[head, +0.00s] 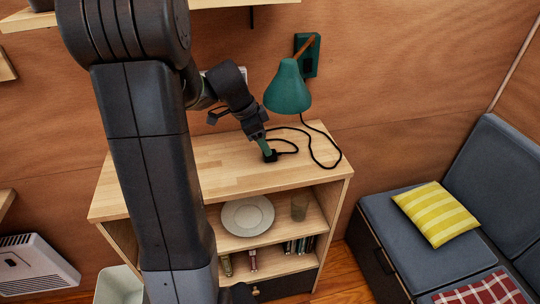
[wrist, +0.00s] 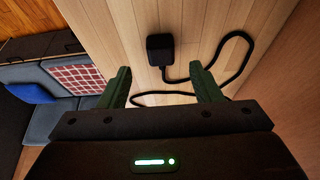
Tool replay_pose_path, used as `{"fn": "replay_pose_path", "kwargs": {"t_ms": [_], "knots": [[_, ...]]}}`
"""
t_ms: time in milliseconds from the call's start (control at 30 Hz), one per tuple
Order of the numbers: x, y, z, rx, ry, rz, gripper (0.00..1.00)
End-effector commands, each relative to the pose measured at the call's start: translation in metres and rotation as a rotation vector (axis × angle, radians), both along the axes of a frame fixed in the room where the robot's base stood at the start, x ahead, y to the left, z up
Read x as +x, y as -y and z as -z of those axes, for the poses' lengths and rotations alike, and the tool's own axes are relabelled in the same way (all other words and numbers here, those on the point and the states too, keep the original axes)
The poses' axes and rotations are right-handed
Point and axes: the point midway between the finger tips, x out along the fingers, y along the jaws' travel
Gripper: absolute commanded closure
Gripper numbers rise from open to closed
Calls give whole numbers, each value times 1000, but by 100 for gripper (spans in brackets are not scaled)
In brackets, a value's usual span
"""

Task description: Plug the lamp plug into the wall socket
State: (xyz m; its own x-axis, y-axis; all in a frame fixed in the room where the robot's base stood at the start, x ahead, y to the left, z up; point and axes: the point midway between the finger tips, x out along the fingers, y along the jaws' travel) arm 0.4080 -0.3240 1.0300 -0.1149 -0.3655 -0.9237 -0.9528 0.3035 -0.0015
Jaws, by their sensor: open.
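The black lamp plug (head: 270,156) lies on the wooden cabinet top (head: 225,182), with its black cord looping back to the green lamp (head: 288,92) on the wall. My gripper (head: 264,146) points down close by the plug. In the wrist view my gripper (wrist: 162,76) is open, its two green fingers apart. The plug (wrist: 160,48) shows just beyond the fingertips, in line with the gap, and is not gripped. The cord (wrist: 230,40) curves behind the right finger. I cannot clearly make out the wall socket; a pale edge on the wall is partly hidden behind my arm.
The lamp's green wall plate (head: 311,60) is above the cabinet. Open shelves below hold a white plate (head: 247,215) and a glass (head: 299,206). A grey sofa (head: 395,235) with a yellow cushion (head: 436,213) stands right. A wooden shelf (head: 225,4) is overhead.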

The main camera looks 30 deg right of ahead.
Motion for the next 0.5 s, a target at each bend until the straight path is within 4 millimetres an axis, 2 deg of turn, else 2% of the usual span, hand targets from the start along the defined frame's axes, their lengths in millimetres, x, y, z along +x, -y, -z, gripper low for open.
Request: {"fn": "replay_pose_path", "kwargs": {"t_ms": [300, 500], "knots": [[-4, 13, 39, 3, -4, 1, 42], [-4, 16, 46, 2, 0, 0, 42]]}}
